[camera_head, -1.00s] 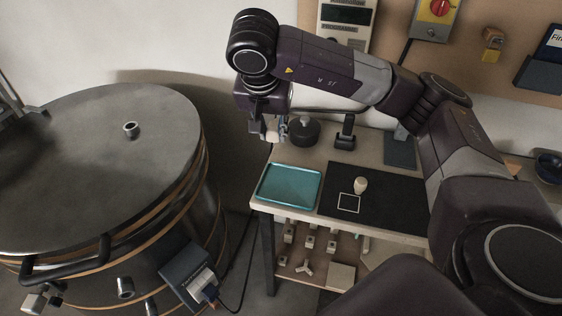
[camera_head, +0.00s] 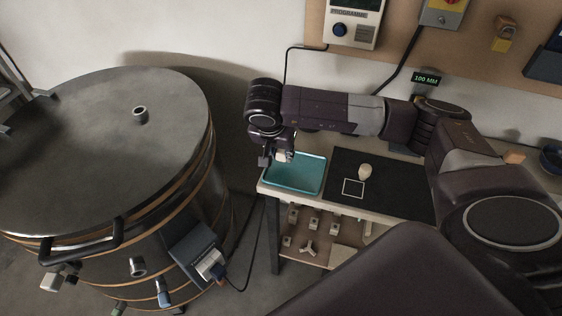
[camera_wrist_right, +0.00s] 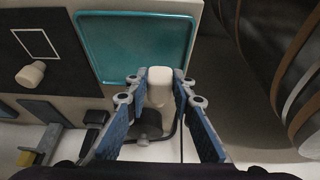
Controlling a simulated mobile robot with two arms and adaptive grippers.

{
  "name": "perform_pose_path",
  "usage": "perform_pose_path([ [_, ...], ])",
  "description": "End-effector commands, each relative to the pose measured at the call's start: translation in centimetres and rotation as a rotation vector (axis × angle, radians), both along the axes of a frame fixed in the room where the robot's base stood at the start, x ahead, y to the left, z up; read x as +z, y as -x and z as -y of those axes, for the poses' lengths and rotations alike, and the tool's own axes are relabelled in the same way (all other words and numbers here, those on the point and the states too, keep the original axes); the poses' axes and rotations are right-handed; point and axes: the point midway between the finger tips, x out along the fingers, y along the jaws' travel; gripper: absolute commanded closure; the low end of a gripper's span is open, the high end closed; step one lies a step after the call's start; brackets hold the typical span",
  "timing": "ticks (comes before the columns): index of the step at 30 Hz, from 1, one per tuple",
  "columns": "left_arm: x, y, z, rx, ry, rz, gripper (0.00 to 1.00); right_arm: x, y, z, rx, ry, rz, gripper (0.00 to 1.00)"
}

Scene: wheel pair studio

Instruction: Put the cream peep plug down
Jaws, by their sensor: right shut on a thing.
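My right gripper (camera_head: 277,158) is shut on the cream peep plug (camera_wrist_right: 160,84), a pale rounded piece between the two fingertips in the right wrist view. In the head view the gripper hangs at the back left corner of the teal tray (camera_head: 310,184). In the wrist view the tray (camera_wrist_right: 135,15) lies just beyond the plug. I cannot tell how high the plug is above it. The tray looks empty where it shows. My left gripper is not in view.
A second pale, knob-shaped piece (camera_head: 365,172) stands on the black mat (camera_head: 400,190), beside a white square outline (camera_head: 353,188). A large round grey drum (camera_head: 110,150) stands left of the table. Small parts lie on the shelf below.

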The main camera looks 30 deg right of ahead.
Motion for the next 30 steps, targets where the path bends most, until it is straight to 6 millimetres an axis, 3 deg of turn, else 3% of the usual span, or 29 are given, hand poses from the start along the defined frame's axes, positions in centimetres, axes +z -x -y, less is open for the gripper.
perform_pose_path([
  [11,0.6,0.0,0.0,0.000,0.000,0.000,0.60,-4.3,0.1,0.0,0.000,0.001,-0.002,1.00],
  [22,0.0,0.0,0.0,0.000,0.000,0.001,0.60,-4.9,0.0,0.0,0.001,0.001,0.000,1.00],
  [23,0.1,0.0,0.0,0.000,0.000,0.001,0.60,-4.8,0.0,0.0,0.001,0.000,0.000,0.76],
  [24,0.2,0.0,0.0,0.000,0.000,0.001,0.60,-4.7,0.0,0.0,0.001,0.000,0.000,0.71],
  [30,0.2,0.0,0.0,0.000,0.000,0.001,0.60,-4.7,0.0,0.0,0.001,0.000,0.000,0.70],
])
